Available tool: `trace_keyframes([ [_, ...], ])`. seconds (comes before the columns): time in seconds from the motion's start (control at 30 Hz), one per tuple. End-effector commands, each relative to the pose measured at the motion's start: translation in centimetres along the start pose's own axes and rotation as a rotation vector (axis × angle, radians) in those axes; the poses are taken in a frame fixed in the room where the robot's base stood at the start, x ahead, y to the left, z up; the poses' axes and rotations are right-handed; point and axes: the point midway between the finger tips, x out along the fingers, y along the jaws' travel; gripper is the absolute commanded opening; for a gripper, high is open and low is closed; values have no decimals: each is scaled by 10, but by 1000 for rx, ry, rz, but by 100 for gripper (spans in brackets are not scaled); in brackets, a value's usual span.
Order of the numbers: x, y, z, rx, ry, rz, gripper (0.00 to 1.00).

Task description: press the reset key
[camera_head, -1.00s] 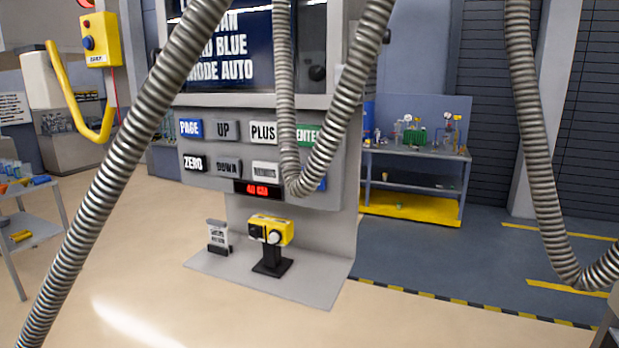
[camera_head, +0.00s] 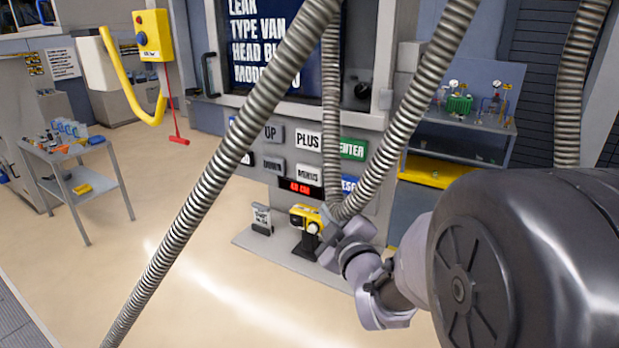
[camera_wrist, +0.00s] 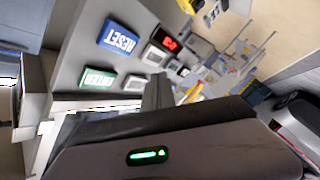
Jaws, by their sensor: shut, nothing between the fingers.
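The blue reset key (camera_wrist: 118,37) shows clearly in the wrist view, on the grey key panel above the green enter key (camera_wrist: 98,79). In the head view the reset key (camera_head: 349,185) is partly covered by a ribbed hose. My gripper (camera_wrist: 158,92) is shut and empty in the wrist view, with a gap between it and the reset key. In the head view my gripper (camera_head: 338,228) is low in front of the panel, below the reset key, partly hidden by the hoses and my wrist.
Ribbed hoses (camera_head: 220,170) hang across the head view in front of the panel. Open floor lies left.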

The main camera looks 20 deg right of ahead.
Motion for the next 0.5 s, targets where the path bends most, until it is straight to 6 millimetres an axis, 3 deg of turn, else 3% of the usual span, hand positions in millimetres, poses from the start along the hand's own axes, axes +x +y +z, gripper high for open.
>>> trace_keyframes([
  [0.17,3,3,2,2,-2,0,0],
  [0.5,36,30,24,3,-4,0,0],
])
